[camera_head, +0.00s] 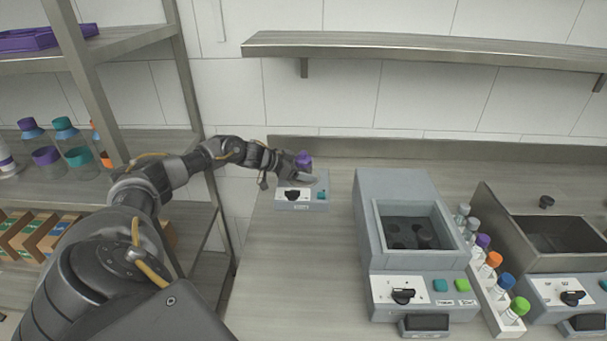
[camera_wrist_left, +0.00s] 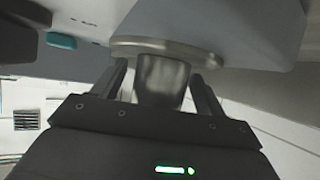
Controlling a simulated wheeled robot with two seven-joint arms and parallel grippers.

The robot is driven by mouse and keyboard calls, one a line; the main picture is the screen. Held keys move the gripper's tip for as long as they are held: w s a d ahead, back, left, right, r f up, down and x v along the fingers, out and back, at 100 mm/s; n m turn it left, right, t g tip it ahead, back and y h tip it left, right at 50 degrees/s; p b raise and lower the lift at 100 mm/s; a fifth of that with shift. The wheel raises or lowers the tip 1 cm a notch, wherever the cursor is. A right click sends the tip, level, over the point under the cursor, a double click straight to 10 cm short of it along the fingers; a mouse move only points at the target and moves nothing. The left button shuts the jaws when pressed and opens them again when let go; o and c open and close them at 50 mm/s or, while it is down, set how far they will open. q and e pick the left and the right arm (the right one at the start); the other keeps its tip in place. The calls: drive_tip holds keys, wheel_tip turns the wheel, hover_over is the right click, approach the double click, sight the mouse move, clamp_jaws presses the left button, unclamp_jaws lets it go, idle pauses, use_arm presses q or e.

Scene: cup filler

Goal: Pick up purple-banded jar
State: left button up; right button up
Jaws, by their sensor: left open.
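A small purple-topped item (camera_head: 303,158) shows just beyond my left gripper (camera_head: 284,167), above a small grey device (camera_head: 303,193) with a black knob and a teal button. In the left wrist view a grey, see-through-looking cylinder (camera_wrist_left: 163,78) sits against a round metal plate (camera_wrist_left: 150,49) on the grey device (camera_wrist_left: 215,22). The open left fingers stand on either side of this cylinder; I cannot tell whether they touch it. No purple shows in the wrist view, and the gripper body hides part of the cylinder. My right gripper is not in view.
A shelf rack (camera_head: 85,60) at left holds bottles, including one with a purple band (camera_head: 46,155). A larger grey machine (camera_head: 385,215) stands right of the small device. A rack of colour-capped vials (camera_head: 492,280) and a metal basin (camera_head: 510,225) lie further right. Counter front is clear.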

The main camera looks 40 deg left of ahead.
sight(297, 159)
use_arm(q)
drive_tip(key=shift+s, duration=0.1)
drive_tip(key=shift+c, duration=0.4)
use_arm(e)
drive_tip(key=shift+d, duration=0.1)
use_arm(q)
drive_tip(key=shift+r, duration=0.1)
drive_tip(key=c, duration=1.1)
